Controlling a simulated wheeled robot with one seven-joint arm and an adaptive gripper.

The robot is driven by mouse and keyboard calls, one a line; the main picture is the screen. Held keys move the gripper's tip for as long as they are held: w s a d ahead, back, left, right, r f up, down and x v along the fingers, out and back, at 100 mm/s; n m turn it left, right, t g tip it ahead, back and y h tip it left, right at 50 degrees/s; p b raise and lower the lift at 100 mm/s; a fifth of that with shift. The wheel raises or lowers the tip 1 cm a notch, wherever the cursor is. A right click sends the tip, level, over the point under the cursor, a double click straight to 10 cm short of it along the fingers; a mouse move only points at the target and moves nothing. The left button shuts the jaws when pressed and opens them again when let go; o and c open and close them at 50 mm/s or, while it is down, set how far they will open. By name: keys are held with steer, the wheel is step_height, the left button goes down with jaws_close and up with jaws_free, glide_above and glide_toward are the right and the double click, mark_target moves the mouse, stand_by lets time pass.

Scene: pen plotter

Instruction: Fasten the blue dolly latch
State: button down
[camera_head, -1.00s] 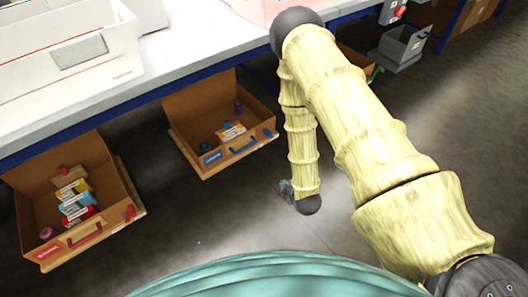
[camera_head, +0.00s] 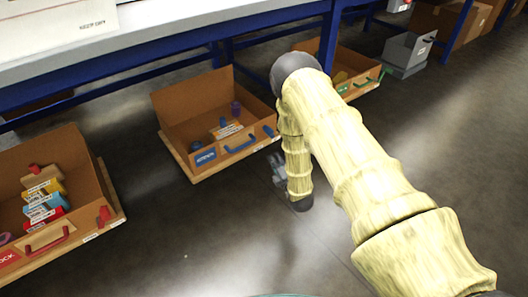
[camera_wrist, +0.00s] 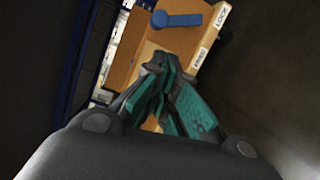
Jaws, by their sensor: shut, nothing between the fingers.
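The blue latch (camera_head: 268,131) is at the front right corner of the middle dolly (camera_head: 192,173), which carries an open brown case with a blue label. In the wrist view the blue latch (camera_wrist: 178,19) is a short lever with a rounded left end, its narrower end pointing right toward the LOCK label (camera_wrist: 221,17). A second label, FREE, lies lower. My gripper (camera_wrist: 165,62) is shut and empty, its tips below the latch in that view; I cannot tell whether they touch the case. In the head view my gripper (camera_head: 276,165) is partly hidden by my arm.
A red-labelled case (camera_head: 45,240) stands at left, a green-handled one (camera_head: 345,80) at back right. The blue-framed bench (camera_head: 190,40) overhangs behind. A grey bin (camera_head: 408,50) stands farther back. The floor in front of the middle case is clear.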

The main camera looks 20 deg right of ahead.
mark_target(271, 134)
steer(key=shift+w+f+n+t+y+b, duration=0.2)
steer(key=shift+w+f+n+t+b, duration=0.1)
steer(key=shift+w+n+b, duration=0.25)
steer(key=shift+w+f+n+t+y+b, duration=0.2)
steer(key=shift+w+n+t+b, duration=0.1)
steer(key=shift+w+n+b, duration=0.25)
steer(key=shift+w, duration=0.15)
steer(key=w+a+b, duration=0.1)
steer(key=w+b, duration=0.4)
steer(key=w, duration=0.4)
steer(key=shift+w+r+b, duration=0.35)
steer(key=shift+b, duration=0.05)
steer(key=shift+d, duration=0.1)
